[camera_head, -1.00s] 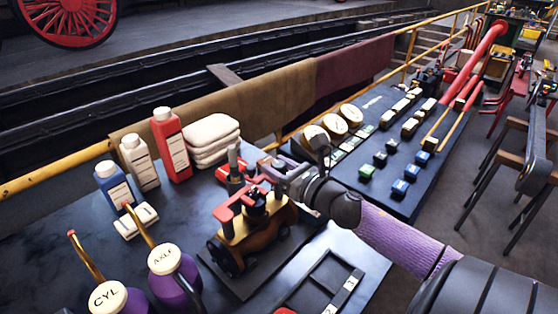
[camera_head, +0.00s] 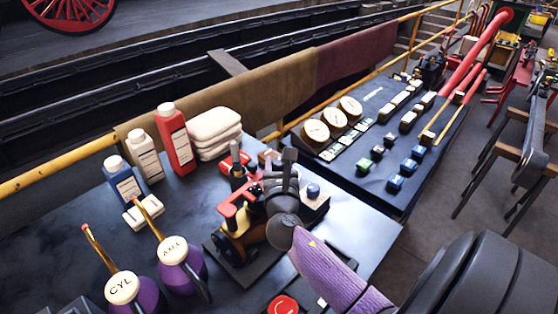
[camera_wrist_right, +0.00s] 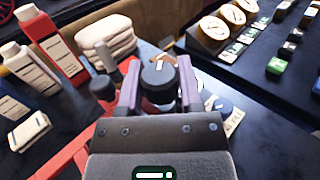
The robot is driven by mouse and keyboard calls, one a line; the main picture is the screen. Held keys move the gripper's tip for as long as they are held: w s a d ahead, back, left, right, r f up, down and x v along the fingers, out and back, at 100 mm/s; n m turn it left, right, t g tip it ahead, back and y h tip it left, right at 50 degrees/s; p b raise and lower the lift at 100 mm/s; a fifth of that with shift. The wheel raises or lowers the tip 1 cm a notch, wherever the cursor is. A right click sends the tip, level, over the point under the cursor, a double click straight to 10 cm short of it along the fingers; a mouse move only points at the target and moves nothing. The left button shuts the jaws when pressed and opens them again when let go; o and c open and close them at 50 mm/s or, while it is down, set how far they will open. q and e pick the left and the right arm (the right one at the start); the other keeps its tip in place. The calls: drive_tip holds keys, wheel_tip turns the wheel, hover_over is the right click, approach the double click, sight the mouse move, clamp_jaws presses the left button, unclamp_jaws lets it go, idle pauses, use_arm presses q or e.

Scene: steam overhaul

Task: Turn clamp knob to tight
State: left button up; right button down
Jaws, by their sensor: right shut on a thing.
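The clamp knob (camera_wrist_right: 158,78) is a round dark knob with a white mark line on top. It sits between the two fingers of my right gripper (camera_wrist_right: 159,70) in the right wrist view, and the gripper is shut on it. In the head view my right gripper (camera_head: 272,178) reaches down over the red-and-brass fixture (camera_head: 238,232) on the dark bench and hides the knob. The white mark points roughly away from the wrist; I cannot read any tight marking. My left gripper is not in view.
A blue knob on a pale block (camera_head: 313,190) stands right of the gripper. White folded cloths (camera_head: 213,130), bottles (camera_head: 174,140) and purple oil cans (camera_head: 180,265) stand farther left. The front right bench is partly bare.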

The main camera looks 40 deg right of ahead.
idle(0.3)
drive_tip(key=c, duration=0.7)
unclamp_jaws()
drive_tip(key=o, duration=0.4)
drive_tip(key=shift+o, duration=0.2)
